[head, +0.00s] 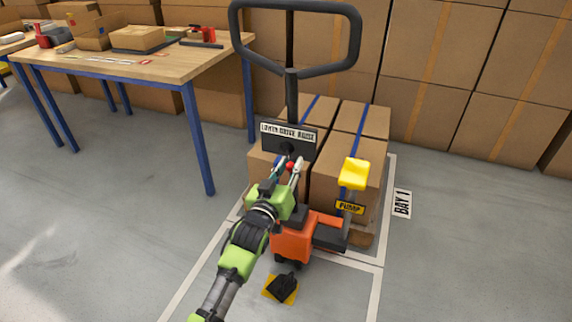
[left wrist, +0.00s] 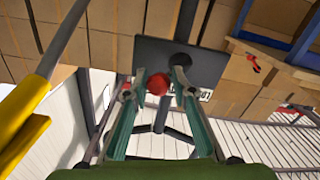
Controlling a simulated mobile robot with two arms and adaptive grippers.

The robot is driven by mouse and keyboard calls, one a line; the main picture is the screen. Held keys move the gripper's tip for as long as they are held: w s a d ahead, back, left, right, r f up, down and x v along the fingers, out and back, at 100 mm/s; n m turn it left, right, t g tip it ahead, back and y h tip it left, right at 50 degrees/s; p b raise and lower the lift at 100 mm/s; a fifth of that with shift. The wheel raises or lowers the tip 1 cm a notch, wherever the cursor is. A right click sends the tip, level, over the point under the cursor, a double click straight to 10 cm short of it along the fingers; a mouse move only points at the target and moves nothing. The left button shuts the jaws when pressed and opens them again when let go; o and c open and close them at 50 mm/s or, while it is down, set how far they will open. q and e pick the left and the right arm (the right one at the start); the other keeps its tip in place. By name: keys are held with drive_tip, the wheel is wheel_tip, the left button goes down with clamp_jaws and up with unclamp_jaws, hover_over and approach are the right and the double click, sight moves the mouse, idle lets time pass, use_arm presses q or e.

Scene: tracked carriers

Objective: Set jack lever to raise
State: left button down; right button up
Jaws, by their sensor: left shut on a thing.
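The pallet jack has an orange base (head: 291,240) and a black loop handle (head: 357,40). A dark plate (head: 270,135) on its column carries a label that seems to read lower, drive, raise. The jack lever's red knob (head: 290,167) is in front of this plate, and it also shows in the left wrist view (left wrist: 157,84). My left gripper (head: 287,168) is shut on the lever at the knob, which sits between its two fingers. Which label word the lever points to I cannot tell. My right gripper is not in view.
Strapped boxes (head: 345,125) stand on the pallet behind the jack. A yellow pump pedal (head: 354,173) rises right of the base. A wooden table (head: 150,65) is at the left. The floor at right is clear.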

use_arm(q)
drive_tip(key=shift+s+d+r, duration=0.1)
drive_tip(key=shift+d+r, duration=0.15)
drive_tip(key=shift+d, duration=0.25)
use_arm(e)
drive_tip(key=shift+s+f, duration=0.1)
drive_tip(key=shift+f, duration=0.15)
use_arm(q)
drive_tip(key=c, duration=1.9)
unclamp_jaws()
drive_tip(key=shift+d, duration=0.2)
drive_tip(key=shift+a+f, duration=0.15)
drive_tip(key=shift+a, duration=0.05)
drive_tip(key=shift+s+a+f, duration=0.1)
drive_tip(key=shift+s+a, duration=0.2)
drive_tip(key=shift+s, duration=0.05)
drive_tip(key=v, duration=1.1)
drive_tip(key=shift+d, duration=0.15)
